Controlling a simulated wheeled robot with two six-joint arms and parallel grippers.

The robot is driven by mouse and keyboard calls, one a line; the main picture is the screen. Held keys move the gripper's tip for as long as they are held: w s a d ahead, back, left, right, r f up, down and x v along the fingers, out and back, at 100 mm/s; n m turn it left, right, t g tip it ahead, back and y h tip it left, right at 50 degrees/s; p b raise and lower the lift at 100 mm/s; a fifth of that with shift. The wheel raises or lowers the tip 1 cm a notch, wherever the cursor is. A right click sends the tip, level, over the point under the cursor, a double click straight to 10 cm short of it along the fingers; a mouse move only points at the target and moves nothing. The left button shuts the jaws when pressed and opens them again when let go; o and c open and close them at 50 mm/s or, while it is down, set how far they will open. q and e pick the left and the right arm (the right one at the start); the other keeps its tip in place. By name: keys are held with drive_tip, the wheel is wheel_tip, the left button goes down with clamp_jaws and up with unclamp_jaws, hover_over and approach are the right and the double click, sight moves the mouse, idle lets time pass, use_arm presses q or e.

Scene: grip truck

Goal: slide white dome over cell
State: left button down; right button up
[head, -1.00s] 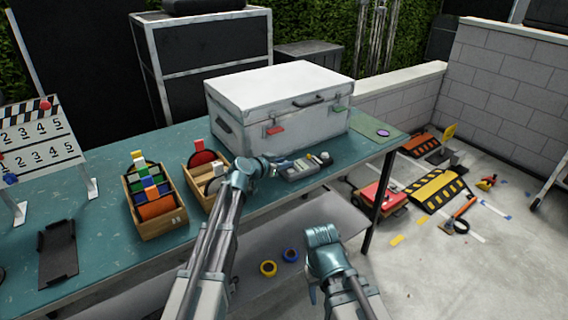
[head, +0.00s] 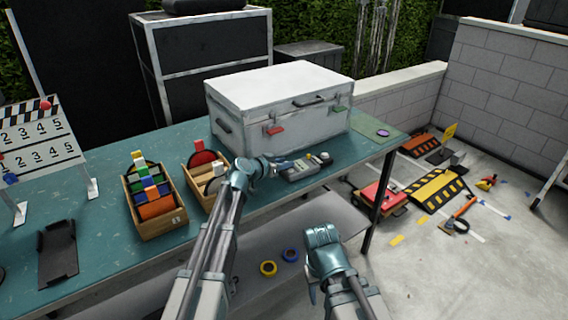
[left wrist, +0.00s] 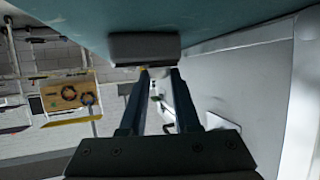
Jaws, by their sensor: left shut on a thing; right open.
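The grey light meter (head: 300,170) lies on the teal table in front of the white case. A small pale dome (head: 325,157) shows at its right end, beside a dark round part (head: 312,159) that may be the cell. My left gripper (head: 284,163) is at the meter's left, back side and is shut on it; I cannot tell on which part. In the left wrist view, a grey block (left wrist: 145,47), likely the meter, sits at the fingertips (left wrist: 158,72). My right gripper (head: 320,238) is open and empty in front of the table; its fingertips are mostly hidden.
The white case (head: 285,100) stands close behind the meter. Wooden boxes (head: 158,220) with coloured rolls stand to the left. A purple disc (head: 383,133) lies on the right table corner. Yellow and blue tape rolls (head: 268,268) lie on the shelf below.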

sight(289, 174)
use_arm(q)
drive_tip(key=s+d, duration=0.1)
drive_tip(key=s, duration=0.2)
drive_tip(key=shift+d, duration=0.4)
drive_tip(key=shift+w, duration=0.1)
